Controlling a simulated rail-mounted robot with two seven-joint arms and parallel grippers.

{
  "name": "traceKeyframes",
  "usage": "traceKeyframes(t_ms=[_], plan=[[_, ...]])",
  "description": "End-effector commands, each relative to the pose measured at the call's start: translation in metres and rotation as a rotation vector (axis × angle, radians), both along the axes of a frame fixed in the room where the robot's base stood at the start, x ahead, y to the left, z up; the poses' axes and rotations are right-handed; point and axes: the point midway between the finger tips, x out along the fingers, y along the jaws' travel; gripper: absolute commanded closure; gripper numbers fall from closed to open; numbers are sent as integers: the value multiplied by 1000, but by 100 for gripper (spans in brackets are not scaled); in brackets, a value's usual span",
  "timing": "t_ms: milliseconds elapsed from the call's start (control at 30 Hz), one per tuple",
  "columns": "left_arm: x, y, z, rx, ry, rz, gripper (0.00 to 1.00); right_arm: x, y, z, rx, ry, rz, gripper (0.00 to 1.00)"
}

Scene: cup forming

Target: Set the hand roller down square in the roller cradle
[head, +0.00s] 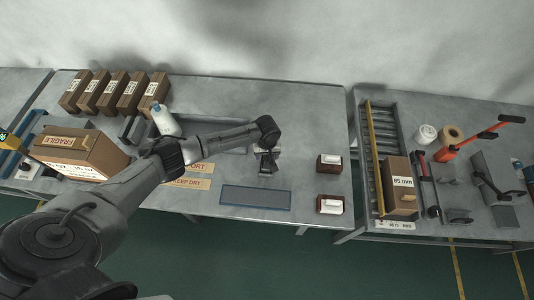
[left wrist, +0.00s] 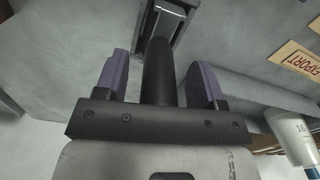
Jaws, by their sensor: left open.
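My left gripper (head: 266,160) is over the middle of the left table in the head view. In the left wrist view its two purple-padded fingers (left wrist: 160,82) stand open. A dark cylindrical handle (left wrist: 158,70), likely the hand roller's, lies between them, with visible gaps to both pads. Its far end meets a dark, grey-edged frame (left wrist: 168,22), which may be the roller cradle. I cannot tell whether the roller sits square there. In the head view, the gripper and arm hide most of this spot. My right gripper is not in view.
A blue-grey mat (head: 256,198) lies in front of the gripper. Two brown blocks (head: 330,163) (head: 330,204) stand to its right. A white bottle (head: 166,121), a FRAGILE carton (head: 82,152) and several boxes (head: 116,94) are left. A roller conveyor (head: 385,140) is farther right.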

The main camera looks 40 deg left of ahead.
Motion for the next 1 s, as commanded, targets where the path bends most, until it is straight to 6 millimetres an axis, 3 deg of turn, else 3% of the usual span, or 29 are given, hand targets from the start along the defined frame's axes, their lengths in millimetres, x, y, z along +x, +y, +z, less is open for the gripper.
traceKeyframes(t_ms=[167,600,800,1000], plan=[[1,0,21,-1,-4,0,37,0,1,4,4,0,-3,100],[1,0,104,0,-4,0,37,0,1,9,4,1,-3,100],[1,0,127,-1,-3,-1,37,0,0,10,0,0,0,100],[1,0,137,-1,-2,0,37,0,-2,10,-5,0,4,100]])
